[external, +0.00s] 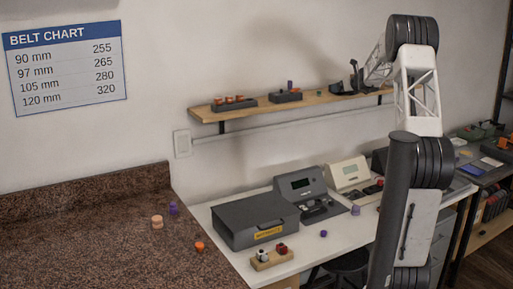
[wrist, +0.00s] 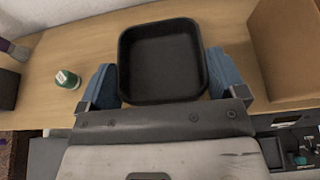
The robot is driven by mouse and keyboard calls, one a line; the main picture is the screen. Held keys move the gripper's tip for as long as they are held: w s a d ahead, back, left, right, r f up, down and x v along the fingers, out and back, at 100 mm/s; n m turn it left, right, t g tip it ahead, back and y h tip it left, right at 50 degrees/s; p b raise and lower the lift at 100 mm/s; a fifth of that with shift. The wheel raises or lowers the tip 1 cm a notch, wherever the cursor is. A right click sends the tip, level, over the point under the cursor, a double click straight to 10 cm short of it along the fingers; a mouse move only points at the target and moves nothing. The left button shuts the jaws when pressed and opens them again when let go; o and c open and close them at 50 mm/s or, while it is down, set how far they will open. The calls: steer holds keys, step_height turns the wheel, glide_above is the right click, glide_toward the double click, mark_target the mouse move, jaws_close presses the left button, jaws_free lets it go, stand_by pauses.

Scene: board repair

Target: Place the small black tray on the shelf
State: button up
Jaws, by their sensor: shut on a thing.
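The small black tray (wrist: 163,62) is square with rounded corners and is empty. It sits between the blue finger pads of my gripper (wrist: 163,84), which is shut on it. In the wrist view the tray is level over the wooden shelf (wrist: 222,28); I cannot tell whether it touches the wood. In the external view my gripper (external: 354,78) is at the right part of the wall shelf (external: 250,106), partly hidden by my arm.
On the shelf, a small green-and-white item (wrist: 67,79) and a dark block (wrist: 8,88) are left of the tray. A brown box (wrist: 288,50) stands close on the right. Bare wood lies between the green-and-white item and my gripper.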

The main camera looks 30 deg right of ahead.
steer(key=shift+f, duration=0.15)
steer(key=o, duration=0.6)
steer(key=shift+s+r, duration=0.3)
steer(key=shift+s, duration=0.05)
steer(key=v, duration=1.1)
steer(key=shift+s+r, duration=0.1)
stand_by(0.5)
